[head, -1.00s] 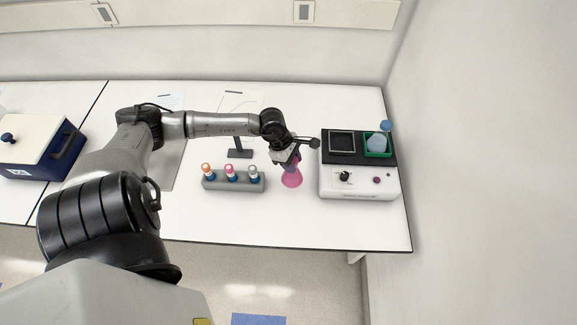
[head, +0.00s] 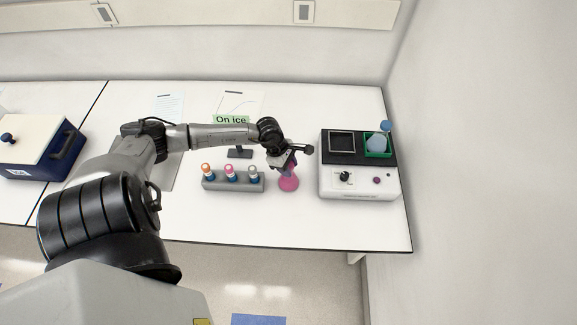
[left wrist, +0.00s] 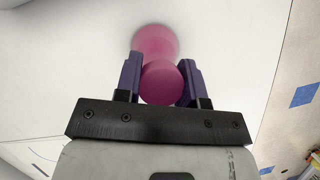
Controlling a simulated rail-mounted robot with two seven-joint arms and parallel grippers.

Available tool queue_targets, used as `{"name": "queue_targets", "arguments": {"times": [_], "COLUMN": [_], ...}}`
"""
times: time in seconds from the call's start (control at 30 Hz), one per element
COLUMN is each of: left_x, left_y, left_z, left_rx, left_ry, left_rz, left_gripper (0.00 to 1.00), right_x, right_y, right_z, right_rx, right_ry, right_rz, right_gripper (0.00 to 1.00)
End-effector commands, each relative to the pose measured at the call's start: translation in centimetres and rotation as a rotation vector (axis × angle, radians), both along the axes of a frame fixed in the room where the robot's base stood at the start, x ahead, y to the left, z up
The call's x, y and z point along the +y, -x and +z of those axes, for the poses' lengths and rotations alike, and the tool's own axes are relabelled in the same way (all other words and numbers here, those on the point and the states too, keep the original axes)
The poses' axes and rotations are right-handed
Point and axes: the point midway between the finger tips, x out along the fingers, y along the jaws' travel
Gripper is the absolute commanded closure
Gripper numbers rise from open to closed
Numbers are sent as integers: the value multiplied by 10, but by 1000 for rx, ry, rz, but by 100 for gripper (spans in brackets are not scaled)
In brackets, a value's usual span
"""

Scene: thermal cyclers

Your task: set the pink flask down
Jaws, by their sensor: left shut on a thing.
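The pink flask (head: 288,183) is at the bench between the tube rack and the white machine. It looks upright, and I cannot tell for sure whether its base touches the bench. My left gripper (head: 290,164) is shut on its upper part from above. In the left wrist view, the flask (left wrist: 160,82) sits between the two purple fingers of the gripper (left wrist: 160,85), its wider body beyond them. My right gripper does not show.
A grey rack (head: 233,182) with capped tubes stands just left of the flask. A white machine (head: 358,183) with a black top and a green block (head: 378,146) stands to the right. A sign reading "On ice" (head: 231,120) stands behind. The bench in front is clear.

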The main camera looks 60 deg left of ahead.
Motion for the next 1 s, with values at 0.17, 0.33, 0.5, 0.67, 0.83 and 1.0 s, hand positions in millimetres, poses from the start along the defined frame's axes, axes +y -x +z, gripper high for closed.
{"name": "queue_targets", "arguments": {"times": [0.17, 0.33, 0.5, 0.67, 0.83, 1.0], "left_x": [0, 0, 0, 0, 7, 17], "left_y": [0, 0, 0, 0, 5, 13], "left_z": [-2, -2, -2, 1, 19, 51], "left_rx": [-1, 0, 1, 1, 0, 1], "left_ry": [1, 0, 1, 1, -4, -5], "left_rz": [0, 0, 0, 0, 0, -2], "left_gripper": [57, 41, 38, 38, 38, 38], "right_x": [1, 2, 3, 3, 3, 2], "right_y": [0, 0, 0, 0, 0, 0], "right_z": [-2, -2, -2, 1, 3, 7], "right_rx": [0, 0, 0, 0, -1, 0], "right_ry": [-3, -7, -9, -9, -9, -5], "right_rz": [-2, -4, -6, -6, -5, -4], "right_gripper": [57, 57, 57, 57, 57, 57]}}
